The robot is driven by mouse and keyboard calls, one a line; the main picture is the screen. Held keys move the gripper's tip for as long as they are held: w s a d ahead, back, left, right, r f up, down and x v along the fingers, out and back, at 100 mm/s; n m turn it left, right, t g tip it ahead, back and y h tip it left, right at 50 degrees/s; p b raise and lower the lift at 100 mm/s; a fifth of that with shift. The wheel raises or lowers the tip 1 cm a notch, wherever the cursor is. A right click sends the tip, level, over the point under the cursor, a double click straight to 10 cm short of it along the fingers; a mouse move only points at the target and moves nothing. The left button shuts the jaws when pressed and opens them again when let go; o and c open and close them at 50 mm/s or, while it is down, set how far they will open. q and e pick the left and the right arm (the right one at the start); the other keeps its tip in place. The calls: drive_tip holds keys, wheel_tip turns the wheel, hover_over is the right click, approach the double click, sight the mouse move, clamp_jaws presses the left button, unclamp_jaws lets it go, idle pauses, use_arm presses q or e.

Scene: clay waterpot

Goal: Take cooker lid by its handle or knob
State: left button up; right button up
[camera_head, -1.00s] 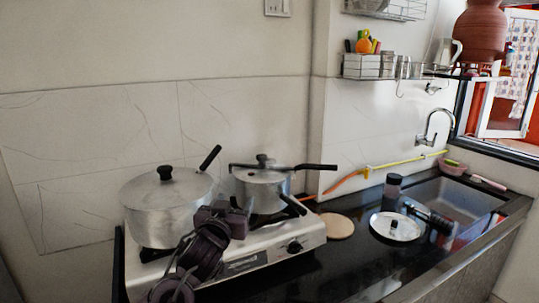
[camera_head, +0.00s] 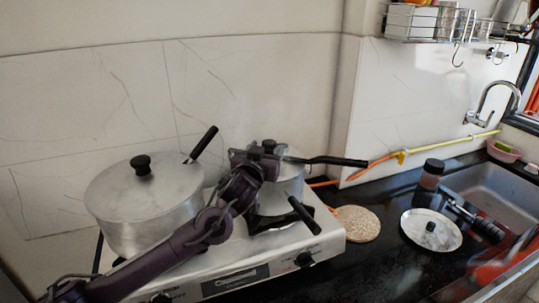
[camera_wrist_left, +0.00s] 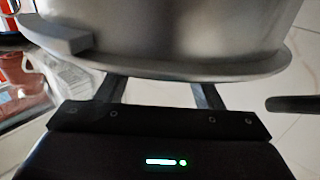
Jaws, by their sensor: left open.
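The pressure cooker (camera_head: 278,196) stands on the right burner, and its metal lid (camera_head: 294,156) has a dark knob (camera_head: 269,147) and a long black handle (camera_head: 338,161). My left gripper (camera_head: 264,159) is at the lid's near left side, close to the knob, and hides part of the lid. In the left wrist view the metal rim (camera_wrist_left: 170,68) fills the top, and the open, spread fingers (camera_wrist_left: 160,92) pass behind it, so their tips are hidden. Whether they touch the knob cannot be seen. My right gripper is not in view.
A large lidded pot (camera_head: 143,195) stands on the left burner of the stove (camera_head: 265,252), beneath my left arm. The wall is close behind.

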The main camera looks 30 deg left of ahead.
sight(267, 147)
use_arm(q)
drive_tip(key=w, duration=0.3)
drive_tip(key=shift+w+a+f+p, duration=0.1)
drive_tip(key=shift+w+a+p, duration=0.1)
drive_tip(key=shift+a+p, duration=0.2)
drive_tip(key=shift+s, duration=0.1)
drive_tip(key=shift+c, duration=0.2)
clamp_jaws()
